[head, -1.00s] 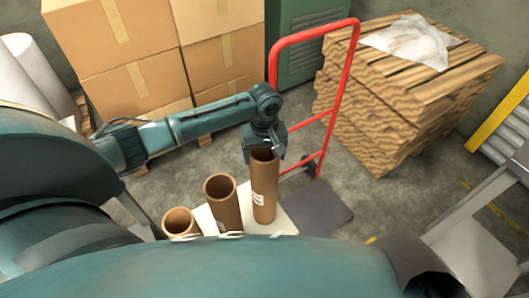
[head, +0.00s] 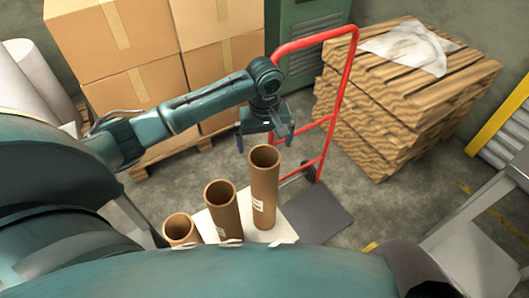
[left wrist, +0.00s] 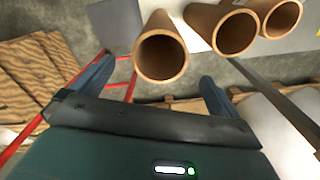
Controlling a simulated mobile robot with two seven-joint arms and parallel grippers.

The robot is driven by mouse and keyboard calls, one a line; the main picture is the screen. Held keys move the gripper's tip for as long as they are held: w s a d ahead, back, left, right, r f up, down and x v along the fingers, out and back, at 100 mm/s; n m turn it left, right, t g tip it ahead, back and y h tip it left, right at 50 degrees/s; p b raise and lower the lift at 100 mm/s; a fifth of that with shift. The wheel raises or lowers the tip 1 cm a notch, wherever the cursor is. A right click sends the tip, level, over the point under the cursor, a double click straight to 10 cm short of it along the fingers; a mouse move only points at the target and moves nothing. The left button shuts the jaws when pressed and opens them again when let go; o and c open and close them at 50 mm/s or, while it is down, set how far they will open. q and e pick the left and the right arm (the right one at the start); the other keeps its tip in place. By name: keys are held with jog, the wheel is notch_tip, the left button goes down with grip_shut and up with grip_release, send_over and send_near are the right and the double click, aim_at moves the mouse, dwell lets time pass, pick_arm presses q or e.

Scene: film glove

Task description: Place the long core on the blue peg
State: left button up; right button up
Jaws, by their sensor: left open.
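Three brown cardboard cores stand upright in a row on a white board. The tallest, the long core (head: 264,195), is at the right end with a small white label. A middle core (head: 223,215) and a short core (head: 180,230) stand to its left. My left gripper (head: 265,145) is open and empty just above the long core's top rim. In the left wrist view the long core (left wrist: 162,55) shows its open end between the spread fingers (left wrist: 157,72), apart from them. No blue peg shows. My right gripper is not in view.
The white board (head: 283,231) lies beside a grey plate (head: 318,212) at the foot of a red hand truck (head: 345,85). Stacked cartons (head: 130,95) stand behind the arm. A pile of wooden slats (head: 400,110) stands at the right. Grey floor is free right of the plate.

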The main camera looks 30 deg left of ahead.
pick_arm(q)
jog(key=shift+r, duration=2.2)
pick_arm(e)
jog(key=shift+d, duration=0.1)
